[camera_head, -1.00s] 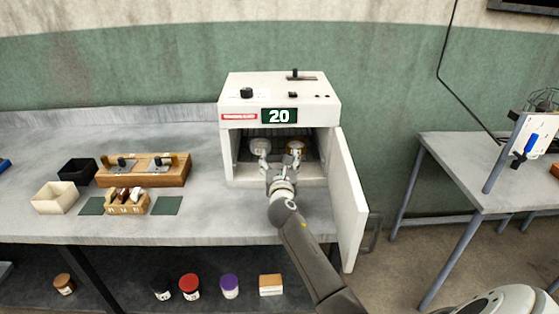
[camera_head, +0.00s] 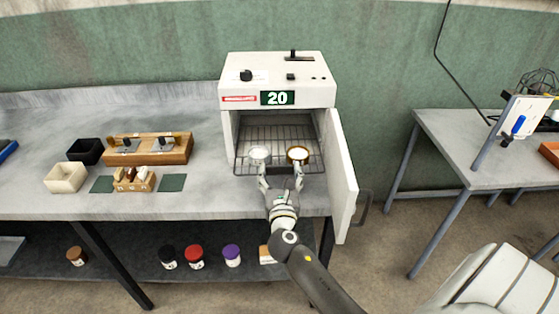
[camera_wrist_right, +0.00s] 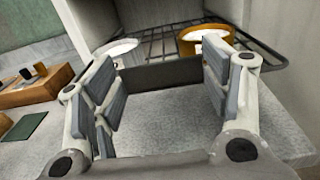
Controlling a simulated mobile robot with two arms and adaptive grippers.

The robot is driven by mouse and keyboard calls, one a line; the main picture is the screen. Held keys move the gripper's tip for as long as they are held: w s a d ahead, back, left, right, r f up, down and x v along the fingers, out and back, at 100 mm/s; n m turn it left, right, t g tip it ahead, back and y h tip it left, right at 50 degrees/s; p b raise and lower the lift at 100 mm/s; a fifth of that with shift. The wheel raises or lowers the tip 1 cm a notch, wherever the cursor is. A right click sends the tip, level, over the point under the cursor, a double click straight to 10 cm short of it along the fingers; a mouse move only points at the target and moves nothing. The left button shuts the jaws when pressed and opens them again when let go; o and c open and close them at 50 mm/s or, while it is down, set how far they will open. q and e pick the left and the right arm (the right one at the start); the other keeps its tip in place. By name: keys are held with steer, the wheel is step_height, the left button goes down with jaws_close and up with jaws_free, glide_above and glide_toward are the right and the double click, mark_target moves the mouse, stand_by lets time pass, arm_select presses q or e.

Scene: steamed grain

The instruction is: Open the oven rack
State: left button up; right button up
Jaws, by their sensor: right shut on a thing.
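The white oven (camera_head: 278,78) stands on the bench with its door (camera_head: 341,170) swung open to the right. Its wire rack (camera_head: 277,134) sticks out past the front opening. A white dish (camera_head: 258,152) and a gold-rimmed dish (camera_head: 298,154) sit on the rack. My right gripper (camera_head: 280,174) is at the front edge of the rack, shut on it. In the right wrist view, the dark front plate of the rack (camera_wrist_right: 160,76) lies between the fingers, and both dishes are just beyond. My left gripper is not in view.
A wooden holder (camera_head: 148,150), a black box (camera_head: 86,151), a cream box (camera_head: 65,178) and a small block with stamps (camera_head: 134,180) stand left of the oven. Jars sit on the shelf below. Another table (camera_head: 450,140) stands at the right.

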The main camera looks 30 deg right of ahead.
steer(key=shift+s+a, duration=0.25)
steer(key=shift+s, duration=0.15)
steer(key=o, duration=1.5)
steer(key=v, duration=1.2)
steer(key=shift+f, duration=0.1)
